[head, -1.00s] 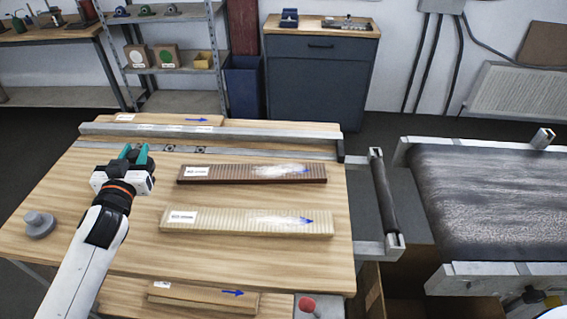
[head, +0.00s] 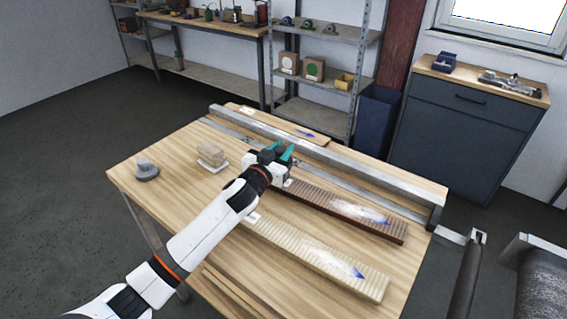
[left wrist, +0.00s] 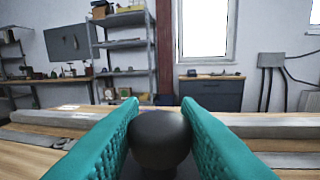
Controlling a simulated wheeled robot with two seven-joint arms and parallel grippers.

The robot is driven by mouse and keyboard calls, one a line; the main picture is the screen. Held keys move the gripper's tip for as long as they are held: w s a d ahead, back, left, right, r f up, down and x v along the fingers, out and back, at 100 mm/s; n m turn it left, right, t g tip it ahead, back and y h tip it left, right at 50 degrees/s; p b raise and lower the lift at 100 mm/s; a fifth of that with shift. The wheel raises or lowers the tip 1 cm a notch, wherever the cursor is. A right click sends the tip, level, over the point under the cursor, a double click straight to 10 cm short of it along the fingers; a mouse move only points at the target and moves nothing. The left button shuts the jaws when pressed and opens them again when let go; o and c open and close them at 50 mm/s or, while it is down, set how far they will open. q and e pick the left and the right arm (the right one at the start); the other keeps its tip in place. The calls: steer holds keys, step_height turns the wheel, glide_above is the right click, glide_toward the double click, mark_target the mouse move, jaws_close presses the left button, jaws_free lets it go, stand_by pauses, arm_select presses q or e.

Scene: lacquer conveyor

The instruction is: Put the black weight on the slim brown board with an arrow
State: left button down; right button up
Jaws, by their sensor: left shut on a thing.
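The black weight (left wrist: 160,140) shows as a round dark knob between the teal fingers of my left gripper (head: 277,152) in the left wrist view. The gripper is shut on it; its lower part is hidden. A slim dark brown board (head: 325,203) with a blue arrow near its right end lies on the table. In the head view my gripper is at the board's left end, slightly behind it. I cannot tell how high the weight is above the table. My right gripper is not in view.
A wider pale board (head: 295,242) with a blue arrow lies in front of the dark one. A grey weight (head: 147,173) and a wooden block on a white base (head: 211,156) stand at left. A metal rail (head: 330,153) runs along the back, with another arrow board (head: 275,122) behind it.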

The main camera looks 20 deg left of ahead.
arm_select(q)
steer(key=shift+f, duration=1.8)
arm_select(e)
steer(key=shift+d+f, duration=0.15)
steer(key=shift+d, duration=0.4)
arm_select(q)
steer(key=shift+f+b, duration=0.15)
steer(key=shift+b, duration=0.15)
steer(key=c, duration=1.1)
jaws_free()
steer(key=shift+s, duration=0.1)
steer(key=shift+o, duration=0.2)
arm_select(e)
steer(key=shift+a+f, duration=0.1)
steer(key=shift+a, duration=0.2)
